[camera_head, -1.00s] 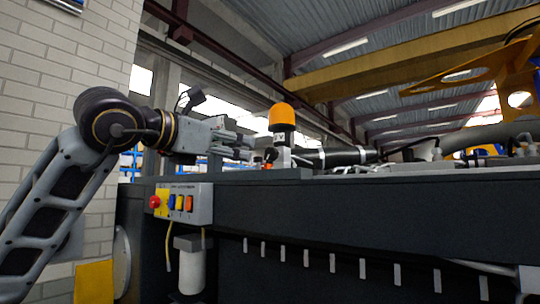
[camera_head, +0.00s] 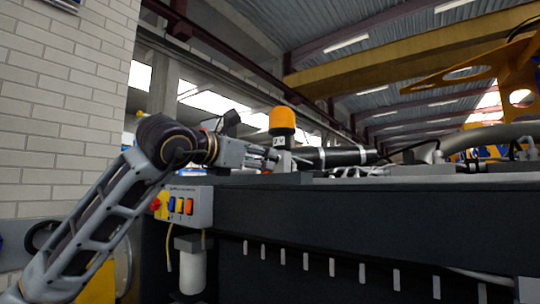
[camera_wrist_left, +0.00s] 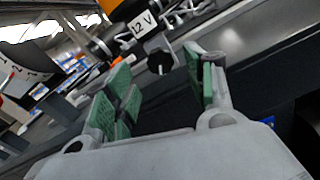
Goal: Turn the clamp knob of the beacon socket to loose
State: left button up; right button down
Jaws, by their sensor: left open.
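The beacon (camera_head: 282,118) has an orange dome and stands upright on top of the dark chassis. A "12 V" label shows below its dome, and this label (camera_wrist_left: 143,24) also shows in the left wrist view. A small dark round knob (camera_wrist_left: 160,62), likely the clamp knob, is just beyond the fingertips in the left wrist view. My left gripper (camera_wrist_left: 155,88) is open, with green pads on either side and nothing between them. In the head view my left gripper (camera_head: 264,158) is beside the beacon's base and partly hides the socket. My right gripper is out of view.
A control box (camera_head: 190,204) with a red button and coloured switches is on the chassis front, below my left arm. Dark hoses (camera_head: 335,157) run to the right of the beacon. A white dial-like part (camera_wrist_left: 28,62) is at the left wrist view's left edge.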

aim_at(270, 159)
pick_arm(q)
jog(key=shift+p+x, duration=0.8)
jog(key=shift+x, duration=1.95)
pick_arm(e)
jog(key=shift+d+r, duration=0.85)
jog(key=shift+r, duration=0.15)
pick_arm(q)
jog(key=c, duration=1)
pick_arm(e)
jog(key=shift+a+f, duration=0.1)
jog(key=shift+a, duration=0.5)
